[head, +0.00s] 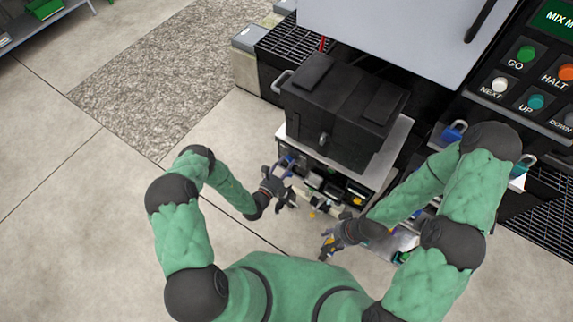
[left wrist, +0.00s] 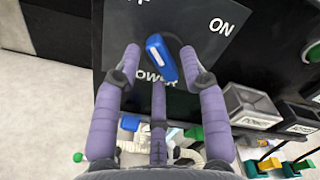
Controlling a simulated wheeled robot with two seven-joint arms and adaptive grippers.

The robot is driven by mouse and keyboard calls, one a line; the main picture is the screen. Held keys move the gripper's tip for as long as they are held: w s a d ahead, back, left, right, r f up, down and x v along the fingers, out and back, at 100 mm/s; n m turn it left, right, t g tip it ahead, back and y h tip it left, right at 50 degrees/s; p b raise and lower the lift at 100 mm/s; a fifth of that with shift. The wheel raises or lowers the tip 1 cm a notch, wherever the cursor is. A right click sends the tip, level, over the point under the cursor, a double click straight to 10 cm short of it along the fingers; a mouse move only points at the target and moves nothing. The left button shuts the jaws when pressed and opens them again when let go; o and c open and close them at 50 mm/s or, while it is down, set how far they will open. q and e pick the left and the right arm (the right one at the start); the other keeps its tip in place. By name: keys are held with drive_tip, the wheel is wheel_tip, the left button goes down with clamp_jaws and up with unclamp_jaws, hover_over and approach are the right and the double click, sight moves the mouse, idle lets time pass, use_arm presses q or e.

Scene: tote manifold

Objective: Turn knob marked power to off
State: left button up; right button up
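The blue power knob (left wrist: 161,58) sits on a dark panel (left wrist: 112,40), with POWER printed below it and ON to its upper right. Part of another label shows at the top edge, cut off. The knob's bar tilts slightly to the upper left, clear of ON. My left gripper (left wrist: 159,66) is open, with its purple fingers on both sides of the knob and a third finger below; I cannot tell whether any touches. In the head view my left gripper (head: 283,186) is at the unit's left front. My right gripper (head: 330,243) hangs in front; its opening is unclear.
A black lidded box (head: 340,110) stands on top of the unit. Right of the knob are grey blocks (left wrist: 250,105) and coloured levers (left wrist: 268,164). A large button console (head: 525,80) stands at the right. Open floor (head: 60,190) lies to the left.

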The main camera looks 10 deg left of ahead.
idle(0.3)
use_arm(q)
drive_tip(key=v, duration=1.2)
idle(0.3)
